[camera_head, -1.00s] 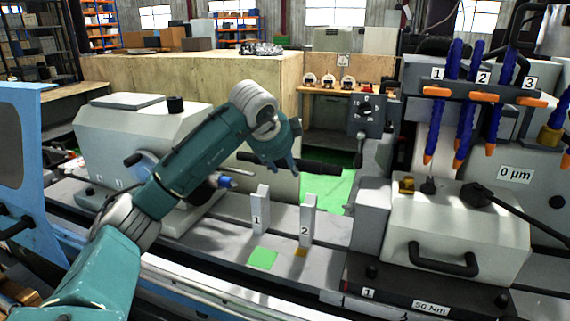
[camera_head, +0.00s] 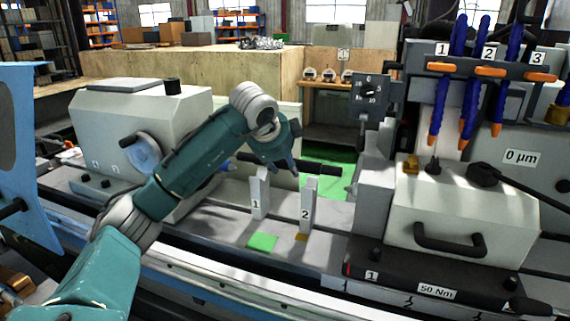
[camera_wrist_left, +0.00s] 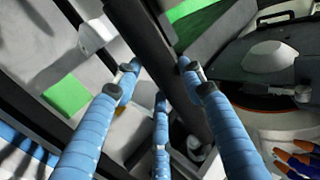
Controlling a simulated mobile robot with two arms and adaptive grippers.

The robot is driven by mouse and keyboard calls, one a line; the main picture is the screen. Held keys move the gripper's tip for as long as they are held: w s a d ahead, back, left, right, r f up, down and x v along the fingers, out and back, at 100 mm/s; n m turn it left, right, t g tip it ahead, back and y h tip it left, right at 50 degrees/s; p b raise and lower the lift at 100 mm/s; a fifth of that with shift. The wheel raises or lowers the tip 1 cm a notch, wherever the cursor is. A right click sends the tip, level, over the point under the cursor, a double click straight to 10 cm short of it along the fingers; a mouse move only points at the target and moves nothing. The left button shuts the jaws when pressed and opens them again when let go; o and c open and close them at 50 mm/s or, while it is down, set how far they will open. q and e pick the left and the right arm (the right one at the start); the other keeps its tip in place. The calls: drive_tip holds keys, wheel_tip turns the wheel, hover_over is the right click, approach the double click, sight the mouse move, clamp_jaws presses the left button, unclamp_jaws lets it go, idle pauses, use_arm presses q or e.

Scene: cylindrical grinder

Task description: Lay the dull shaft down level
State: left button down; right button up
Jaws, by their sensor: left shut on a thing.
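The dull shaft is a dark bar (camera_head: 318,167) in the head view, lying nearly level with a slight drop to the right. My left gripper (camera_head: 284,168) is shut on it near its middle, from above. In the left wrist view the shaft (camera_wrist_left: 178,62) runs between the blue fingers (camera_wrist_left: 158,80). Two pale upright supports stand just below and in front of it in the head view, support 1 (camera_head: 260,192) and support 2 (camera_head: 308,206). I cannot tell whether the shaft touches them. My right gripper is not in view.
The grey headstock (camera_head: 130,125) stands at left with a blue-tipped centre. The housing with a black handle (camera_head: 450,243) is at right, under several blue coolant hoses (camera_head: 469,85). A green square (camera_head: 262,242) lies before support 1. A blue panel (camera_head: 25,150) is at far left.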

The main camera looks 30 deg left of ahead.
use_arm(q)
drive_tip(key=shift+f+b, duration=1.6)
drive_tip(key=shift+b, duration=0.05)
drive_tip(key=c, duration=1)
unclamp_jaws()
drive_tip(key=v, duration=1.2)
drive_tip(key=shift+s+d, duration=0.1)
drive_tip(key=shift+d, duration=0.05)
